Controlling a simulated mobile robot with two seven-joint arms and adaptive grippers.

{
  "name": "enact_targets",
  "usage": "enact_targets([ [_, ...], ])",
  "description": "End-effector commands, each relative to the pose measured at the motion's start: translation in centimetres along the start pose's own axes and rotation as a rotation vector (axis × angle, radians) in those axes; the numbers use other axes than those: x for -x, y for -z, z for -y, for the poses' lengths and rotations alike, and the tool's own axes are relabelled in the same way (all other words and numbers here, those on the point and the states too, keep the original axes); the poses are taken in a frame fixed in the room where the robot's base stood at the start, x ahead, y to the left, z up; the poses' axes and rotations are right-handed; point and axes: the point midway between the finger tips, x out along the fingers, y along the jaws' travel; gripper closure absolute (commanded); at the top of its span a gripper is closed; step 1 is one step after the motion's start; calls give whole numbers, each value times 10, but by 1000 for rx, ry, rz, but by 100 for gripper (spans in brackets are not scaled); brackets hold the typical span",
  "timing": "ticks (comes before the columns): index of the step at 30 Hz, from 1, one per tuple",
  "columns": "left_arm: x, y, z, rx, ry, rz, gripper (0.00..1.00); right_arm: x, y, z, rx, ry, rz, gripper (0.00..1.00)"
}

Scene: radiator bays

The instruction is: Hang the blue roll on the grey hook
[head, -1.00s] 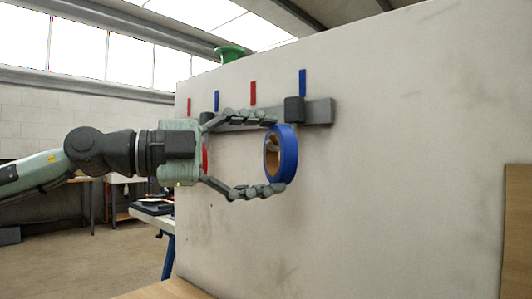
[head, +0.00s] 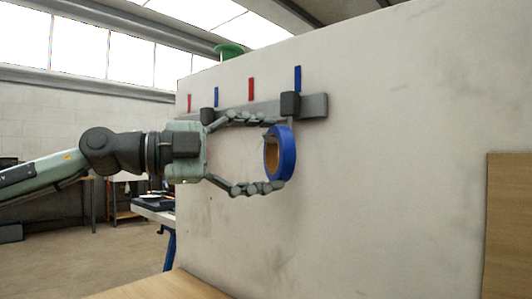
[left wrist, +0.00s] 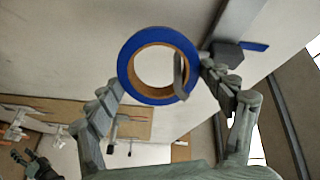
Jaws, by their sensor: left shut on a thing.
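The blue roll (head: 287,153), a ring of blue tape with a brown core, stands upright between the fingertips of my left gripper (head: 272,152). The fingers touch its top and bottom edges in the head view. In the left wrist view the roll (left wrist: 127,72) sits between the fingers, and a thin grey strip (left wrist: 181,76), seemingly a hook's prong, crosses its hole and lower right rim. Whether the roll's weight rests on it I cannot tell. A dark grey hook block (head: 290,104) below a blue strip is on the rail just above the roll.
The grey rail (head: 314,106) runs along the pale panel (head: 400,130). Red and blue strips mark places above it; another dark block (head: 208,115) is further left. A green object (head: 229,50) shows above the panel's top edge. A wooden board (head: 509,225) stands at right.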

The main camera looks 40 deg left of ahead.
Motion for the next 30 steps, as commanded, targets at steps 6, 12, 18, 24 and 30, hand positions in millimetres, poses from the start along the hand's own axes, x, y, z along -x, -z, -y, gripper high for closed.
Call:
enact_targets([
  [6, 0, 0, 0, 0, 1, 0, 49, 0, -1, 0, -1, -1, 4, 55],
  [12, 0, 0, 0, 0, 1, 0, 0, 0, -1, -1, -1, -2, 5, 55],
  [18, 0, 0, 0, 0, 1, 0, 0, 0, -1, -1, -2, -2, 5, 55],
  [24, 3, 0, 0, -2, 1, 2, 0, 0, 1, -1, -5, -1, 1, 55],
  [30, 26, 0, 2, -2, 6, 4, 0, 0, 0, -1, -4, -2, 3, 55],
])
